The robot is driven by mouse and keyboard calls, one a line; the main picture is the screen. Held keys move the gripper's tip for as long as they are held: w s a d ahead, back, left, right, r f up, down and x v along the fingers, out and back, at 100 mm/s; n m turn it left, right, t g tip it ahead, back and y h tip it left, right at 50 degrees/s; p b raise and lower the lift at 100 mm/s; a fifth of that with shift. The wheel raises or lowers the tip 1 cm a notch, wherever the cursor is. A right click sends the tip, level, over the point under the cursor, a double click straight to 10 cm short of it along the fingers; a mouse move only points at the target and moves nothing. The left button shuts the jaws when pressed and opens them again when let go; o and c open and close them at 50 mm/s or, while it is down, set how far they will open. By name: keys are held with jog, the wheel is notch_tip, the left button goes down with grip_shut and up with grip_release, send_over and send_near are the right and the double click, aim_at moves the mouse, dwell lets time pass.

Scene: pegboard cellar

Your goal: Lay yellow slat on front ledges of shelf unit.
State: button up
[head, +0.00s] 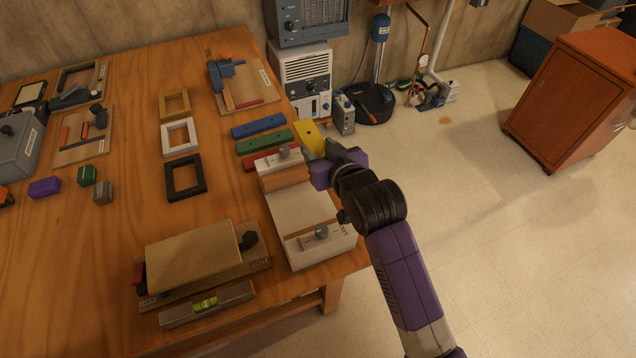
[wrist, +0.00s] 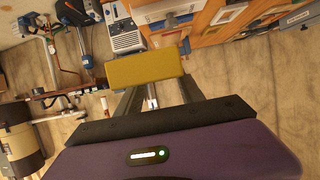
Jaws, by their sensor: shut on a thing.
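The yellow slat (head: 308,137) is held by my gripper (head: 324,152) at the table's right edge; its near end is hidden behind the gripper. In the wrist view the yellow slat (wrist: 146,68) lies across the fingertips of my gripper (wrist: 152,88), which is shut on it.
Blue (head: 258,125), green (head: 264,141) and red (head: 270,160) slats lie left of the gripper. Yellow, white and black frames lie farther left. A tan board fixture (head: 190,255) and a level (head: 207,304) are at the front. Open floor lies right of the table.

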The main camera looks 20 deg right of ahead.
notch_tip(320, 180, down, 14)
jog(key=shift+r, duration=0.25)
dwell(0.3)
jog(key=shift+f+b, duration=0.35)
jog(key=shift+f, duration=0.05)
jog(key=shift+f, duration=0.2)
jog(key=o, duration=1.5)
jog(key=shift+c, duration=0.2)
jog(key=shift+r, duration=0.1)
